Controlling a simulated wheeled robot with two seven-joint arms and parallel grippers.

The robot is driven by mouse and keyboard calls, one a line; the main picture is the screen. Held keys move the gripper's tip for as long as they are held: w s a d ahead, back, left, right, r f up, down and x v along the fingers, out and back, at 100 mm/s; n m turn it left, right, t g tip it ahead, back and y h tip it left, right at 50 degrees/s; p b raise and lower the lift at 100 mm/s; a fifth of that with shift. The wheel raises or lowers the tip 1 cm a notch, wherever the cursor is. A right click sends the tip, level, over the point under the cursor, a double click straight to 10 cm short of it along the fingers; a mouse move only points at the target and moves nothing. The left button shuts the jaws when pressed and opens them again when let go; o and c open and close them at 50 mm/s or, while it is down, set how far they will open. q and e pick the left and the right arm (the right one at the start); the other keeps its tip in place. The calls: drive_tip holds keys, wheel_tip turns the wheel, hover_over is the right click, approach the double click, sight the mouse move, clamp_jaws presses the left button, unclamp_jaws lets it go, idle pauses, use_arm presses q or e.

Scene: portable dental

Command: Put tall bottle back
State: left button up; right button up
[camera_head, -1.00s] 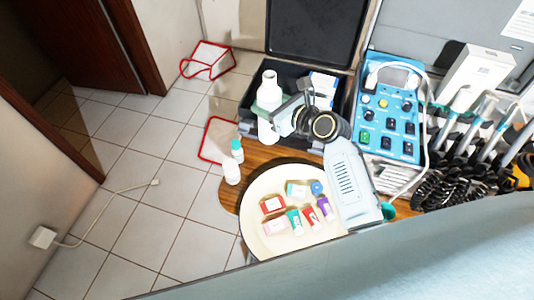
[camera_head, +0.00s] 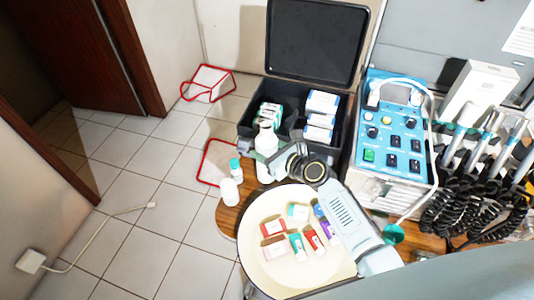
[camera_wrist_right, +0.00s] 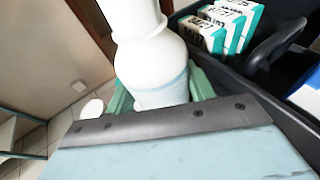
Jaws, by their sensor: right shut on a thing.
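The tall bottle (camera_head: 266,138) is white and upright, at the front edge of the open black case (camera_head: 340,142). My right gripper (camera_head: 268,157) is shut around its body; the arm reaches in from the lower right. In the right wrist view the white bottle (camera_wrist_right: 150,55) stands between the green fingers (camera_wrist_right: 160,92), its neck towards the top. The fingers hide part of its body, and I cannot tell if its base touches anything. My left gripper is not in view.
A small white bottle with a teal cap (camera_head: 235,168) and a white bottle (camera_head: 228,192) stand left of my gripper. A round cream tray (camera_head: 262,268) with several small boxes is in front. The case holds several green and white boxes (camera_head: 268,115). A blue control unit (camera_head: 395,130) stands right.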

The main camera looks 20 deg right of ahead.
drive_tip(key=shift+f, duration=0.1)
drive_tip(key=shift+f, duration=0.1)
drive_tip(key=shift+f, duration=0.15)
drive_tip(key=o, duration=0.8)
drive_tip(key=shift+r, duration=0.2)
drive_tip(key=shift+s+d+r, duration=0.1)
drive_tip(key=shift+s, duration=0.2)
drive_tip(key=p+v, duration=0.2)
drive_tip(key=v, duration=0.9)
drive_tip(key=shift+s+r+p, duration=0.15)
drive_tip(key=shift+p, duration=0.15)
